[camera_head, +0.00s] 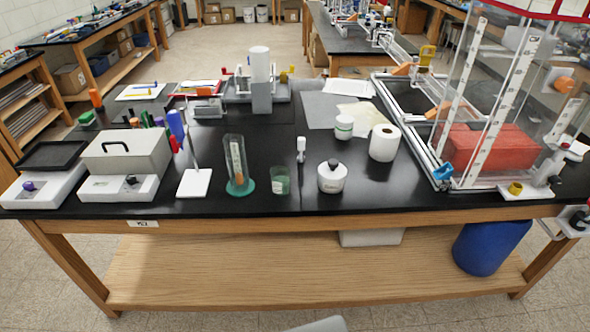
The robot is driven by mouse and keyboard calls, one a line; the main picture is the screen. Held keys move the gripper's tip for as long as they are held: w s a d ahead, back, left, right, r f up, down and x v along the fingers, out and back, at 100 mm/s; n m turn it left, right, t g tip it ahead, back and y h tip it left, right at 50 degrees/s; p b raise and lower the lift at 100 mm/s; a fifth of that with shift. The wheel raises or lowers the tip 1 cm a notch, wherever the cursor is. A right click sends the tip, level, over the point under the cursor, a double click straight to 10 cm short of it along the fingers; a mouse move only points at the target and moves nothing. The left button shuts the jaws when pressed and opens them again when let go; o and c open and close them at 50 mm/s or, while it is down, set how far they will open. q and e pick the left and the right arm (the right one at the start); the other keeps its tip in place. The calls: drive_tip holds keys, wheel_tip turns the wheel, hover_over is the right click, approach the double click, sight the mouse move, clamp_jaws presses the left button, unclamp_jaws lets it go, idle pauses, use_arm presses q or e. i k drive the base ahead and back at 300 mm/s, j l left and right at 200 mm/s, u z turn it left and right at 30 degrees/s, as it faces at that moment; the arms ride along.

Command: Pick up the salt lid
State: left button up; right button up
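No thing in view is clearly labelled as salt. A round white jar (332,184) stands near the front edge of the black bench, right of centre. A lid with a black knob (332,163) sits on top of it. Behind it to the right, a smaller white container with a green band (344,132) stands upright with a white top (344,119). I cannot tell from the view which of these tops is the salt lid. Neither of my grippers is in view.
The black bench (300,205) holds a green glass (280,181), a cylinder on a green base (236,165), a small white bottle (301,150) and a paper roll (383,143) near the jar. A clear-walled frame with a red block (487,148) stands right. The bench front beyond the jar is clear.

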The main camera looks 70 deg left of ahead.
sight(332, 170)
drive_tip(key=u, duration=2.25)
